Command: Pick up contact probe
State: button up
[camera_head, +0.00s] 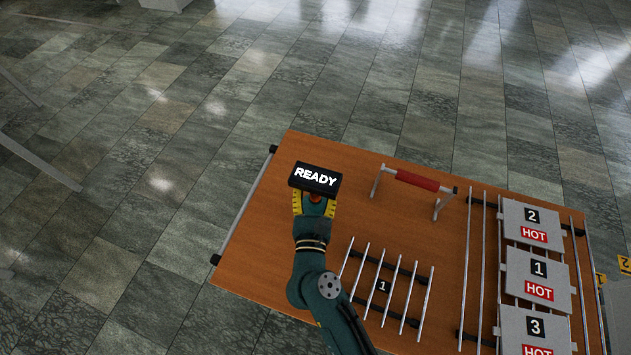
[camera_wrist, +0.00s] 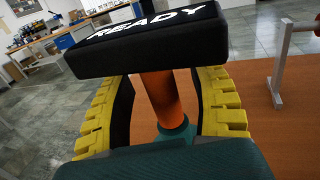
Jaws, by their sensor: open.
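A black block with the word READY (camera_head: 315,178) sits over an orange stem, which I take to be the contact probe; it also shows in the wrist view (camera_wrist: 150,42). The orange stem (camera_wrist: 161,98) stands between my two yellow-padded fingers, with a teal collar at its lower end. My gripper (camera_head: 314,201) is open, with one finger on each side of the stem and gaps visible beside it. The black block hides the fingertips in the wrist view.
The orange-brown table (camera_head: 345,156) carries a red bar on a metal stand (camera_head: 417,180), a rod rack marked 1 (camera_head: 383,286) and several grey plates marked HOT (camera_head: 537,276) at the right. The table between the block and the red bar is clear.

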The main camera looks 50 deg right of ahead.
jog(key=shift+w+d, duration=0.2)
jog(key=shift+s, duration=0.1)
grip_shut()
jog(key=shift+r, duration=0.1)
